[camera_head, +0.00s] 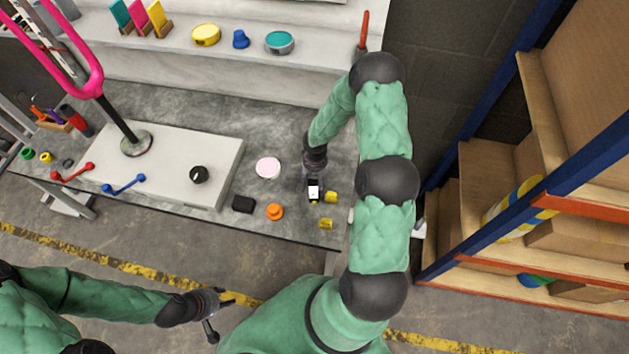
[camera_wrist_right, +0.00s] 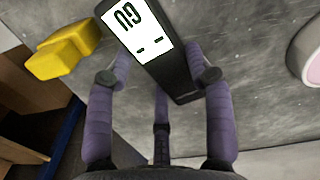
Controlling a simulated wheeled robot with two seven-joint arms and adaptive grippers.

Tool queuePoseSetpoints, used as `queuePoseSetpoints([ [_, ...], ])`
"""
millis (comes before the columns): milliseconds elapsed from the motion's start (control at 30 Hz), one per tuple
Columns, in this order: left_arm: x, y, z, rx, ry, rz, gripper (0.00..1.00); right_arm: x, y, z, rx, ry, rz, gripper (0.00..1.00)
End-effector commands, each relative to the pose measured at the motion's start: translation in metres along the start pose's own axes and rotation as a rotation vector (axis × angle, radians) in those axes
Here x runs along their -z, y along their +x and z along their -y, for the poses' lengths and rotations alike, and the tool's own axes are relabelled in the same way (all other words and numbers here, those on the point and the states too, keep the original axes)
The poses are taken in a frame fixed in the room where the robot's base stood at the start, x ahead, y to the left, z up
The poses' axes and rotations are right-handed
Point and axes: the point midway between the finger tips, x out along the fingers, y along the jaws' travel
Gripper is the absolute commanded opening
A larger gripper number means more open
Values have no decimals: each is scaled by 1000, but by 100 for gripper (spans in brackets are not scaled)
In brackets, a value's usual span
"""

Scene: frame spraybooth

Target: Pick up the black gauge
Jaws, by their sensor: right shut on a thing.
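The black gauge (camera_head: 313,190) is a slim black block with a white display, at the right end of the grey worktop. In the right wrist view the gauge (camera_wrist_right: 180,78) lies between the purple fingers, its display with dark characters facing the camera. My right gripper (camera_wrist_right: 157,76) is shut on it; in the head view this gripper (camera_head: 314,175) is just above the gauge, partly hiding it. I cannot tell whether the gauge still touches the worktop. My left gripper (camera_head: 220,312) is open and empty, in front of the worktop at the lower left.
Yellow blocks (camera_head: 331,197) lie close to the gauge's right. A pink-white disc (camera_head: 268,167), an orange knob (camera_head: 275,211) and a black block (camera_head: 243,204) are to its left. A pale slab (camera_head: 165,165) carries a black knob (camera_head: 199,174). A blue-framed shelf (camera_head: 470,200) stands right.

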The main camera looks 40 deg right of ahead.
Motion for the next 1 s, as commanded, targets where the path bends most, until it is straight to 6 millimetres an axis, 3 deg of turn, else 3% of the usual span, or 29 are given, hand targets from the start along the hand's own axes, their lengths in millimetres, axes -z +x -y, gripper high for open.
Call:
queuePoseSetpoints([
  [233, -1, -18, -6, 0, 0, 0, 40, 1, -34, 0, 0, 0, -4, 9],
  [600, -1, -30, -10, 0, 0, 0, 40, -50, -92, 0, 1, -1, -4, 9],
  [1000, -1, -26, -9, 0, 0, 0, 40, -114, -116, 0, 1, -1, -4, 9],
])
